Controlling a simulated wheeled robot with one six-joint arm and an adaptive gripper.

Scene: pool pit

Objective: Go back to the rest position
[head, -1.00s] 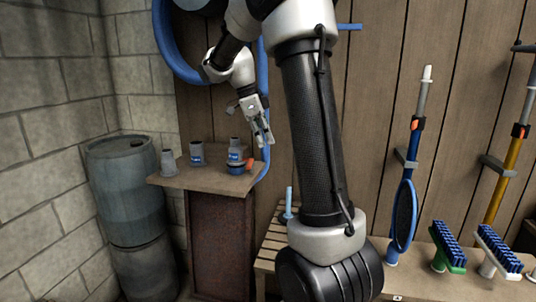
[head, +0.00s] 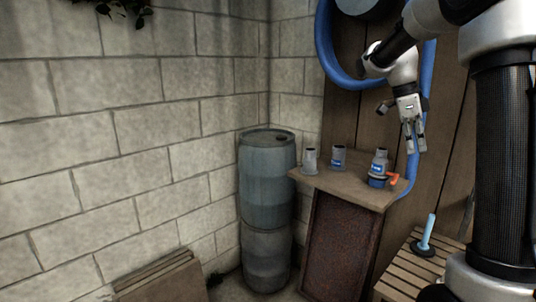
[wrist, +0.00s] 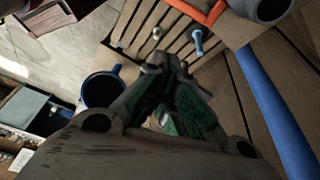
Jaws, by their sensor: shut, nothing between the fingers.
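My gripper (head: 413,138) hangs in the air in front of the wooden wall, above and to the right of a small wooden-topped stand. Its fingers point down, and they are shut with nothing between them. In the wrist view my gripper (wrist: 172,82) points down over the slatted bench, with its fingertips close together. It touches none of the fittings on the stand.
Grey fittings stand on the stand top (head: 345,186), one a valve (head: 378,169) with an orange handle. A blue barrel stack (head: 267,185) is left of it. A blue hose (head: 323,50) hangs on the wall. A slatted bench (head: 415,262) is at right.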

